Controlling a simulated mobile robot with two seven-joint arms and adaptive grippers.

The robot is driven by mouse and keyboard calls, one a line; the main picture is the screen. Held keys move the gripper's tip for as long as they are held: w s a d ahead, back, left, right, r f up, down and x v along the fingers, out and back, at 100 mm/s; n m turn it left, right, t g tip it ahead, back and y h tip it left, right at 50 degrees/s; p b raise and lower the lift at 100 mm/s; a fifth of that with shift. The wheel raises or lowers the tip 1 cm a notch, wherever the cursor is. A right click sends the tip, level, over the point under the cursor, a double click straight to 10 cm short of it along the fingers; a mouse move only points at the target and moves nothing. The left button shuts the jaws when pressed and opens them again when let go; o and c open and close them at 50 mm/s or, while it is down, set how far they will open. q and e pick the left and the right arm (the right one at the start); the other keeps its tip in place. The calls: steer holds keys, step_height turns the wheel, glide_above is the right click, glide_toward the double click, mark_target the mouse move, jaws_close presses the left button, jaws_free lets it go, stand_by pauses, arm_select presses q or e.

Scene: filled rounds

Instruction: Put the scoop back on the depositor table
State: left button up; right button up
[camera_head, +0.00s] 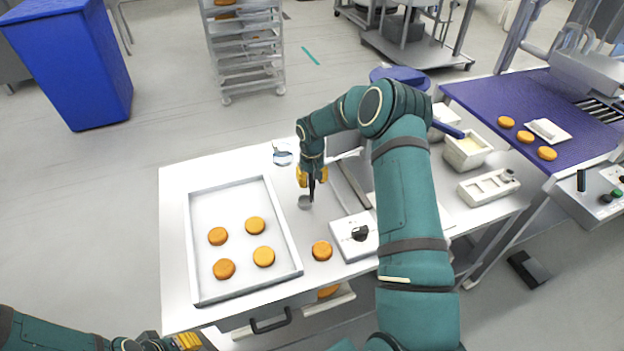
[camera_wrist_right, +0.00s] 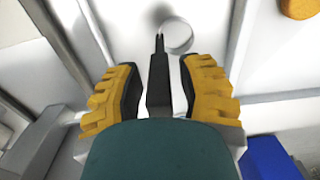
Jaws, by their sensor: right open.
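The scoop has a round grey bowl (camera_head: 305,202) at the white tabletop, right of the tray, and a dark upright handle. My right gripper (camera_head: 312,178) points down over it with yellow fingers. In the wrist view the black handle (camera_wrist_right: 159,80) lies between the open fingers (camera_wrist_right: 165,92), with a gap on each side, and the bowl (camera_wrist_right: 178,38) shows beyond them. The white table (camera_head: 174,205) appears to be the depositor table. My left gripper (camera_head: 187,342) is at the bottom left edge, partly cut off, far from the scoop.
A shallow tray (camera_head: 190,236) with several orange rounds fills the table's left. One round (camera_head: 322,250) lies beside a white control box (camera_head: 355,236). My right arm hides part of the table. A cream-filled tub (camera_head: 467,150) and a purple belt (camera_head: 480,95) are at right.

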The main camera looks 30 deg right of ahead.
step_height(320, 180, up, 12)
steer(key=shift+r, duration=0.1)
steer(key=s+a+f+y, duration=0.1)
steer(key=s+a+f, duration=0.3)
steer(key=a, duration=0.4)
steer(key=s+a+f+n+t+y, duration=0.1)
steer(key=s+a+f, duration=0.4)
steer(key=a, duration=0.3)
steer(key=s+a+f+y, duration=0.1)
steer(key=s+a+f, duration=0.3)
steer(key=a+f, duration=0.3)
steer(key=shift+s+a+t+y, duration=0.15)
steer(key=shift+a+y, duration=0.05)
steer(key=shift+a, duration=0.35)
steer(key=shift+s+a+t+y, duration=0.15)
steer(key=shift+a+y, duration=0.05)
steer(key=shift+a, duration=0.3)
steer(key=shift+t, duration=0.3)
steer(key=s+a, duration=0.1)
steer(key=s, duration=0.2)
steer(key=s+a+f, duration=0.1)
steer(key=s, duration=0.3)
steer(key=s+a, duration=0.2)
steer(key=s, duration=0.1)
steer(key=shift+s+a+f, duration=0.1)
steer(key=shift+s+f, duration=0.05)
steer(key=shift+s, duration=0.25)
steer(key=shift+f, duration=0.1)
